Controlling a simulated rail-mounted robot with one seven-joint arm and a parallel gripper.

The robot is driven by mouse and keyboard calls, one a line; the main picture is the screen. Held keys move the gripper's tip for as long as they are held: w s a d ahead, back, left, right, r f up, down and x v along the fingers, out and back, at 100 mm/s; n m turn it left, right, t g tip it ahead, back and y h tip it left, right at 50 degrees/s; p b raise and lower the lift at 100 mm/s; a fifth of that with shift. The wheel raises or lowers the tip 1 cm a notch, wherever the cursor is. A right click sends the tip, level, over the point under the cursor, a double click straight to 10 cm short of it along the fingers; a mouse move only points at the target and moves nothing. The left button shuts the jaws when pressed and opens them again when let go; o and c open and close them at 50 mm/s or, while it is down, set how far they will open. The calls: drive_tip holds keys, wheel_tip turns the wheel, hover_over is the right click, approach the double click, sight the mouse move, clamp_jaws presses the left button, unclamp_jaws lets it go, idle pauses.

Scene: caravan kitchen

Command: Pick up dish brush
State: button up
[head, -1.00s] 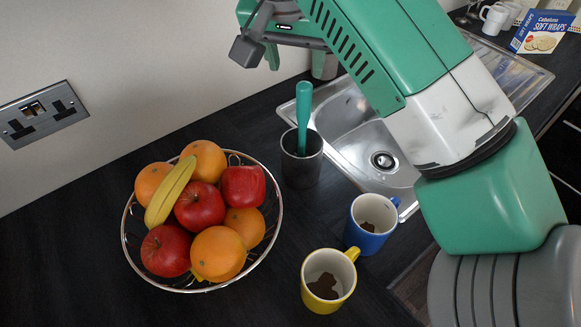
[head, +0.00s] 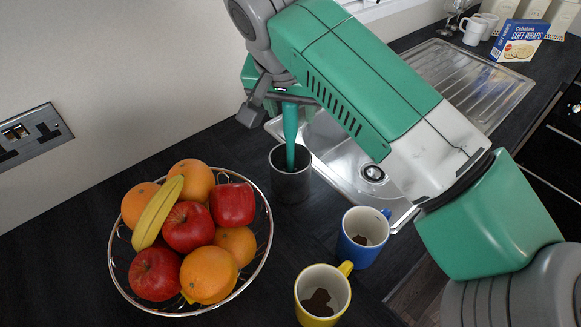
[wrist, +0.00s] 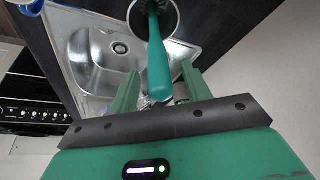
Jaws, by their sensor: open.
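The dish brush (head: 290,128) has a teal handle and stands upright in a dark grey cylindrical holder (head: 291,187) beside the sink. In the wrist view the brush handle (wrist: 158,66) points toward my gripper (wrist: 157,92), lying between the two green fingers. My gripper also shows in the head view (head: 283,97), just above and around the top of the handle. The fingers are open and apart. Contact with the handle cannot be made out.
A wire fruit bowl (head: 262,262) stands left of the holder. A blue mug (head: 358,250) and a yellow mug (head: 309,302) stand in front. The sink (head: 345,150) lies right behind the holder. A wall with a socket (head: 32,137) borders the left.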

clamp_jaws()
